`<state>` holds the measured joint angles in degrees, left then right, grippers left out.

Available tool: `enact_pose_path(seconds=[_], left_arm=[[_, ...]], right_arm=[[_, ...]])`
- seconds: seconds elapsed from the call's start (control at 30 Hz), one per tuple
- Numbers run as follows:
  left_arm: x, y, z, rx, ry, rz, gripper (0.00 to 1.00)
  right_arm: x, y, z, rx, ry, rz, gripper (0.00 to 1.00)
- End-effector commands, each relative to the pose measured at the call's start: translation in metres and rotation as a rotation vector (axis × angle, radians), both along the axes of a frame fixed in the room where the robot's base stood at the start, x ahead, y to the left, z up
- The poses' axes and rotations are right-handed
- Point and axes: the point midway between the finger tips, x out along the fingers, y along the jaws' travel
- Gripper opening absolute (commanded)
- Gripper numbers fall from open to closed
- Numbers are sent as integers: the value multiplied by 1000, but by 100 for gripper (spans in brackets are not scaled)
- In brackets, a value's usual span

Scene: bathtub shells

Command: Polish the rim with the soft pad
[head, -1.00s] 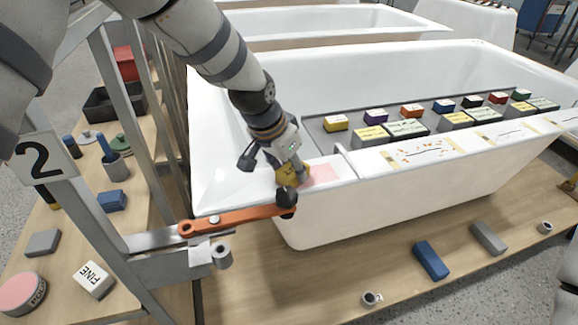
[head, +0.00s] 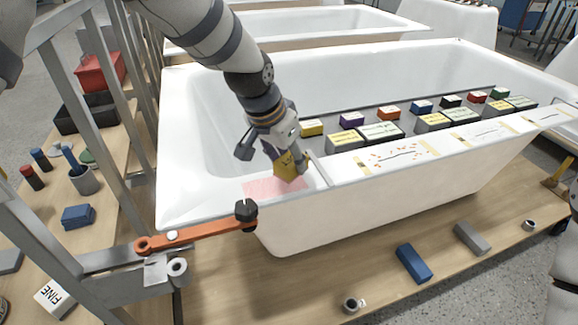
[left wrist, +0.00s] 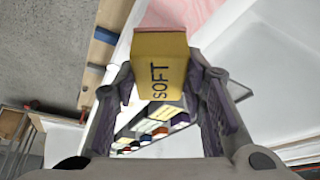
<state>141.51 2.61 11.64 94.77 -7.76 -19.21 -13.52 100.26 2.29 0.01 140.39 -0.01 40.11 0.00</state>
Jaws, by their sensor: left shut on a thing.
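The white bathtub (head: 335,215) stands in the middle of the head view, its flat rim (head: 195,205) facing me. A pale pink patch (head: 262,189) lies on the rim near the front left corner. My left gripper (head: 285,150) is shut on the yellow soft pad (head: 288,167), at the patch's right end. The pad looks to be on the rim, but its contact face is hidden. In the left wrist view the pad (left wrist: 158,65) is marked SOFT and sits between both fingers, with pink (left wrist: 185,12) beyond it. My right gripper is out of view.
An orange clamp bar (head: 195,236) with a black knob is at the tub's front left corner. A dark tray of coloured blocks (head: 300,140) lies behind the rim. Marked strips (head: 385,155) cover the rim further right. A blue block (head: 413,263) lies on the wooden platform.

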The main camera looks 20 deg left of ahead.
Motion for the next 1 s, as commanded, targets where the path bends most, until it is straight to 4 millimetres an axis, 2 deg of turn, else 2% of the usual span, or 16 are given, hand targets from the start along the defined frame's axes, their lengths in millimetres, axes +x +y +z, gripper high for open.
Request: enact_pose_path(seconds=[0.5,1.0], left_arm=[[-2,-3,45,-1,-1,3,15],[-3,-3,48,-1,0,4,15]], right_arm=[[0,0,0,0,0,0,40],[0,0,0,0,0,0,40]])
